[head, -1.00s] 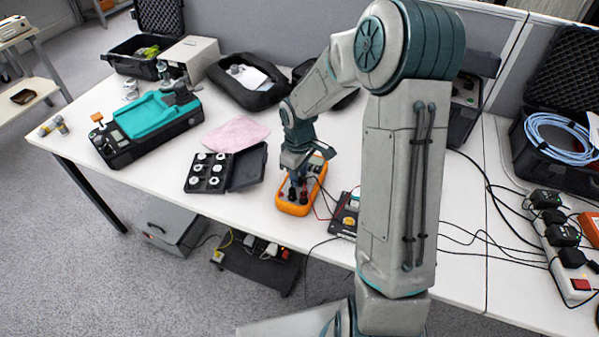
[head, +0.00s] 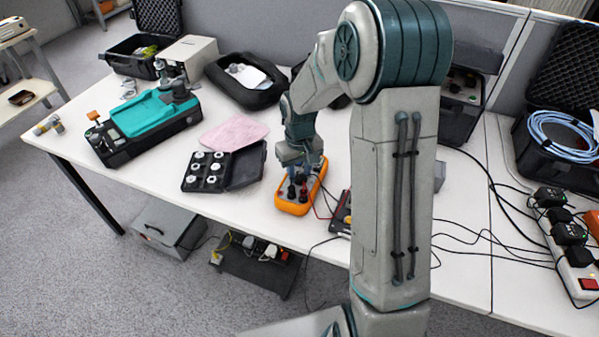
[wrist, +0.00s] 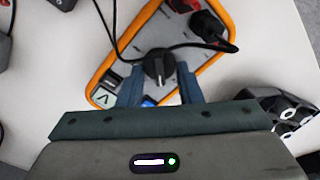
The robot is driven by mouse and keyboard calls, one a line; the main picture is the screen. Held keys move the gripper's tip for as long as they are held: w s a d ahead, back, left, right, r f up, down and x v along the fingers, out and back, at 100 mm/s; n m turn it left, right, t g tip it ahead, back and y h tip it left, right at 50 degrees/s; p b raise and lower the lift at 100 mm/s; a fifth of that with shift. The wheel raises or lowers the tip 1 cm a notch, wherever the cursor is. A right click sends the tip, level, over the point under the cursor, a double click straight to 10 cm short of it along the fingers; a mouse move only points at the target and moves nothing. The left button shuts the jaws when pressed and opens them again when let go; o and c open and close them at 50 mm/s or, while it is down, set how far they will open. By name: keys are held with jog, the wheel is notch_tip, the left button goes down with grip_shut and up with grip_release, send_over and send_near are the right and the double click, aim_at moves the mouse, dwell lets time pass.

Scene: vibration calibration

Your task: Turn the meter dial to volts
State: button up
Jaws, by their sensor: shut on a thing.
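The meter (head: 291,207) is an orange-rimmed handheld unit lying on the white table; its grey face also fills the upper middle of the wrist view (wrist: 139,38). Its black dial (wrist: 159,64) is a round knob with a pale pointer line. My gripper (wrist: 160,80) is over the meter with its two fingers on either side of the dial, shut on it. In the head view my gripper (head: 299,176) points down onto the meter. Black and red plugs (wrist: 207,24) sit in the meter's far end. A key marked V (wrist: 103,97) shows beside the left finger. The dial's setting is hard to read.
A black case of white round pieces (head: 206,172) lies left of the meter, with a pink cloth (head: 234,132) behind. A small black box with leads (head: 342,214) is close on the right. Thin cables cross the table on the right.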

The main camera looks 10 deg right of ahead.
aim_at(300, 173)
jog(key=shift+m, duration=0.5)
jog(key=o, duration=1)
jog(key=shift+c, duration=0.2)
notch_tip(300, 173, up, 14)
jog(key=shift+p, duration=0.35)
jog(key=shift+f, duration=0.1)
